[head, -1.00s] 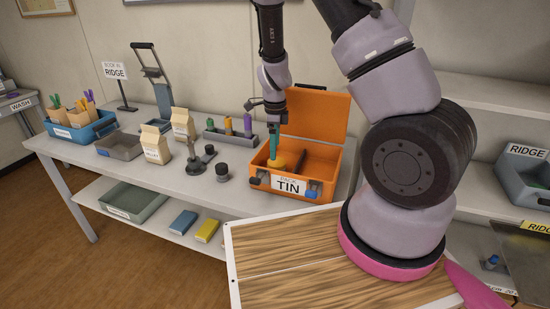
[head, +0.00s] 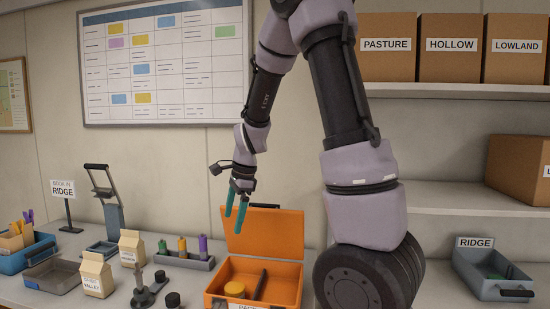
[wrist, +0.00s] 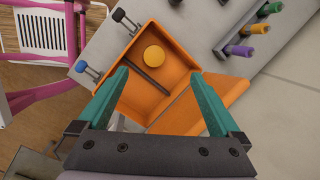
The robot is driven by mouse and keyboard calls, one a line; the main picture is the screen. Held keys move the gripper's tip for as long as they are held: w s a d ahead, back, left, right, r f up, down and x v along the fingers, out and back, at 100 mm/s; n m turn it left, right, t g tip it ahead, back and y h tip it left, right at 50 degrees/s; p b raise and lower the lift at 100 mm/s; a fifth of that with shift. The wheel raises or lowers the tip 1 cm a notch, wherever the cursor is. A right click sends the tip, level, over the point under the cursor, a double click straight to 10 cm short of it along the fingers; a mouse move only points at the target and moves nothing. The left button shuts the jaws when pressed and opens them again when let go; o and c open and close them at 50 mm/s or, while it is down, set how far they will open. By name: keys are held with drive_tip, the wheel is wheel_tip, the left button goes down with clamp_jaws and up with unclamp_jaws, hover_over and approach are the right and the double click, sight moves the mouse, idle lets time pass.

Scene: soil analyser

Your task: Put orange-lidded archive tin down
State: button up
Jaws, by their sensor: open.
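The orange-lidded archive tin (head: 235,289) is a small round tin with a yellow-orange top. It sits inside the open orange case (head: 288,292), in its left part beside a dark divider bar (head: 260,284). In the wrist view the tin (wrist: 154,55) lies beyond my fingertips, apart from them. My gripper (head: 236,212) is above the case, its teal fingers spread and empty. The fingers also show in the wrist view (wrist: 160,85). The case's front label is mostly cut off in the head view.
The case's raised lid (head: 265,232) stands behind it, close below my gripper. A rack of coloured tubes (head: 183,259), paper bags (head: 95,274) and a grey tray (head: 52,272) stand to the left.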

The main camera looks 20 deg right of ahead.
drive_tip(key=s+d+r+n+t, duration=0.2)
drive_tip(key=s+r+n, duration=0.4)
drive_tip(key=s+r, duration=0.3)
drive_tip(key=s+d+r+n+t, duration=0.3)
drive_tip(key=s+r+n, duration=0.4)
drive_tip(key=s+r, duration=0.2)
drive_tip(key=shift+d+r+t, duration=0.15)
drive_tip(key=shift+r+t, duration=0.15)
drive_tip(key=shift+r, duration=0.55)
